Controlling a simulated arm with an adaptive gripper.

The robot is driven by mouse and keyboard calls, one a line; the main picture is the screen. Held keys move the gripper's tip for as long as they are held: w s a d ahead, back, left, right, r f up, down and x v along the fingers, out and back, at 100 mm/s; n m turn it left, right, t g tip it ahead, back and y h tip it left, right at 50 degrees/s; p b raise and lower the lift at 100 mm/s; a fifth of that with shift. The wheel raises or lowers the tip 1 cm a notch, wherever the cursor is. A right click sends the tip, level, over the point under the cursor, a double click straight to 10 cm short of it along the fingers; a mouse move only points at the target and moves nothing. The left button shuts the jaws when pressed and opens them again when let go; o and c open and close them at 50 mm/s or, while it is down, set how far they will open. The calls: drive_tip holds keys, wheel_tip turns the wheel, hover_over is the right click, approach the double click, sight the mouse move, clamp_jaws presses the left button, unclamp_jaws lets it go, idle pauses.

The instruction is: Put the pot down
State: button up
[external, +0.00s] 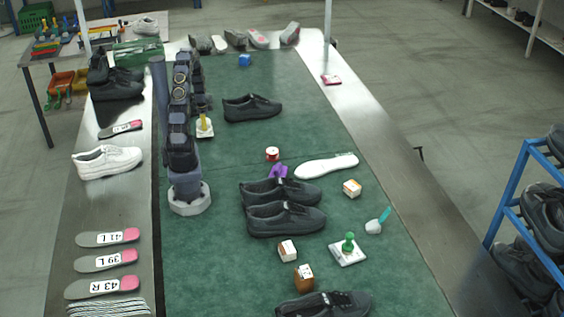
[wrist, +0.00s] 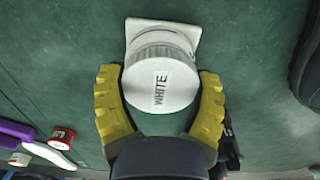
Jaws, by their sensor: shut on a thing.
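The pot (wrist: 160,85) is round and white, with the word WHITE on its lid. In the wrist view it sits between the yellow fingers of my gripper (wrist: 160,95), which is shut on it. A white square pad (wrist: 180,27) shows just beyond and partly under the pot; I cannot tell whether the pot touches it. In the external view my gripper (external: 203,121) points down over the pad (external: 205,133) on the left part of the green mat, and the pot is hardly visible there.
A black shoe (external: 250,108) lies right of my gripper. The green mat (external: 215,265) is clear at the near left.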

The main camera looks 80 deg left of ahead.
drive_tip(key=shift+f, duration=0.8)
drive_tip(key=shift+f, duration=0.15)
drive_tip(key=o, duration=1.2)
drive_tip(key=shift+c, duration=0.2)
wheel_tip(320, 180, up, 12)
drive_tip(key=shift+r, duration=0.15)
